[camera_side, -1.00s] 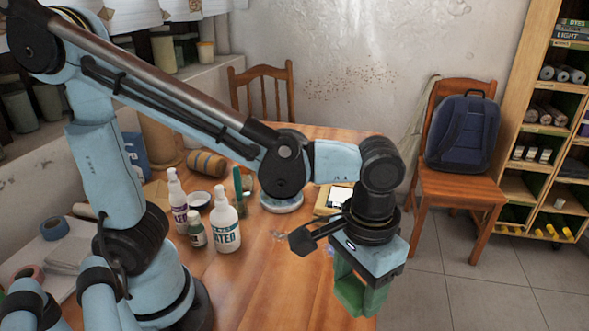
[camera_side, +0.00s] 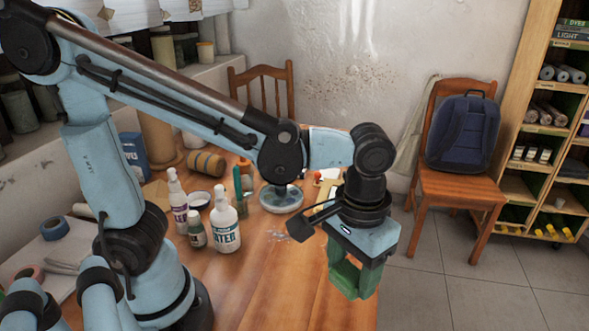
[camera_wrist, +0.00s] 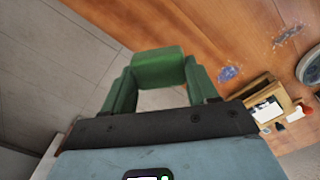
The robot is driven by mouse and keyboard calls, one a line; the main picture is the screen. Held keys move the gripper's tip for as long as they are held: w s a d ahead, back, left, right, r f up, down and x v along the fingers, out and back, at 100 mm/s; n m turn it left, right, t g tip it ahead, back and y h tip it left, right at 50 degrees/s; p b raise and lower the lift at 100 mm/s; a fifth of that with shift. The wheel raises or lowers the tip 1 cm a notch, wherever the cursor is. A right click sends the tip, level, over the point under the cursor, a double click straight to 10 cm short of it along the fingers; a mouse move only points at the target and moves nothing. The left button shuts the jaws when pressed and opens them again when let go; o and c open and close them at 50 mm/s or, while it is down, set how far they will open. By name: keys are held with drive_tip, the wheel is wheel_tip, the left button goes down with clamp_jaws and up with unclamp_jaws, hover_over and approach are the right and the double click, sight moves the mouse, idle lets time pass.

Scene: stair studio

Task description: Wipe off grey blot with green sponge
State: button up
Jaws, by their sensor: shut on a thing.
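My gripper (camera_side: 350,284) has green fingers and is shut on the green sponge (camera_wrist: 158,68), a block spanning the space between the fingertips in the wrist view. In the side view it hangs at the table's right edge, above the surface, and the sponge's outline merges with the fingers. The grey blot (camera_wrist: 287,34) is a speckled smear on the wooden table in the wrist view. It also shows in the side view (camera_side: 278,236), left of my gripper. A bluish-purple blot (camera_wrist: 229,73) lies nearer the sponge in the wrist view. The sponge is apart from both blots.
White bottles (camera_side: 224,228) and a small green bottle (camera_side: 196,232) stand left of the grey blot. A round dish (camera_side: 281,198) is behind it. A chair with a blue backpack (camera_side: 464,135) stands right.

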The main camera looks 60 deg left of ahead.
drive_tip(key=w+a+f+n, duration=0.1)
drive_tip(key=w+a+n, duration=0.25)
drive_tip(key=a, duration=1.05)
drive_tip(key=n, duration=0.5)
hover_over(268, 232)
drive_tip(key=f, duration=0.2)
drive_tip(key=shift+m, duration=0.25)
drive_tip(key=shift+f, duration=3.65)
drive_tip(key=shift+w+d+f, duration=0.15)
drive_tip(key=shift+w+d, duration=0.25)
drive_tip(key=shift+d, duration=0.1)
drive_tip(key=shift+c, duration=0.8)
drive_tip(key=shift+w+d+f, duration=0.15)
drive_tip(key=shift+w+d, duration=0.65)
drive_tip(key=shift+w, duration=0.05)
drive_tip(key=shift+w+d, duration=1.3)
drive_tip(key=shift+d, duration=0.05)
drive_tip(key=shift+s+a, duration=2.6)
drive_tip(key=shift+a, duration=0.05)
wheel_tip(268, 232, up, 8)
